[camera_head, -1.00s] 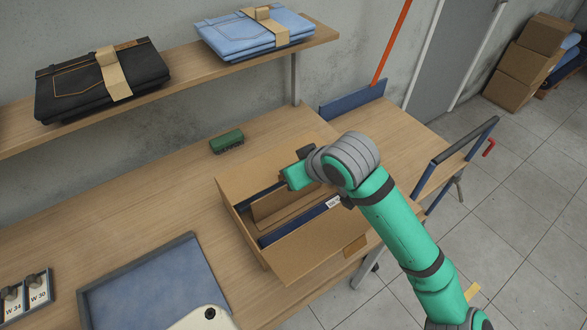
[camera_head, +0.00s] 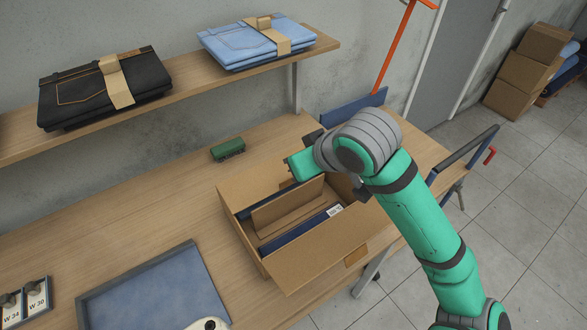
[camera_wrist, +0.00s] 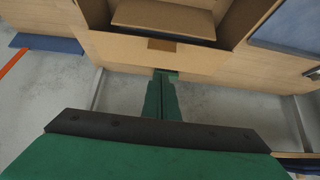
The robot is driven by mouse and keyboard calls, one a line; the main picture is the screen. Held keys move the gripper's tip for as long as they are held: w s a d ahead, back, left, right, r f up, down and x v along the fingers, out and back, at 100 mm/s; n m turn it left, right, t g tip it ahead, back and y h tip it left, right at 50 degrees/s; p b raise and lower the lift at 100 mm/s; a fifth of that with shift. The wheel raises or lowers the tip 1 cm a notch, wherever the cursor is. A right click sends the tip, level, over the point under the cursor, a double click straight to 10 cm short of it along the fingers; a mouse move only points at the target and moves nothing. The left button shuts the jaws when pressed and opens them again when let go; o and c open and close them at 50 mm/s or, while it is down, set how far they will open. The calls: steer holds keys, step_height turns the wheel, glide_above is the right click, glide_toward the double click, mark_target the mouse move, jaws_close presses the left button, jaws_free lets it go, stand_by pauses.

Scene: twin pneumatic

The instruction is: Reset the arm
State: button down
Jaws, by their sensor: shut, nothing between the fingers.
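My gripper (camera_wrist: 161,97) shows in the wrist view with its two green fingers together and nothing between them. Its tips overlap the near wall of the open cardboard box in that picture; I cannot tell the gap. In the head view my green and grey arm reaches in from the lower right, and its wrist is above the far right part of the box (camera_head: 325,255). The box also shows in the wrist view (camera_wrist: 130,48), with a cardboard flap and dark items inside.
A shelf (camera_head: 190,93) above holds folded black jeans (camera_head: 85,95) and blue jeans (camera_head: 240,45). A blue cart (camera_head: 465,153) stands right.

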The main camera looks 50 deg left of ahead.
steer(key=v, duration=0.7)
steer(key=shift+d, duration=0.4)
steer(key=shift+s+r, duration=0.1)
steer(key=shift+r, duration=0.05)
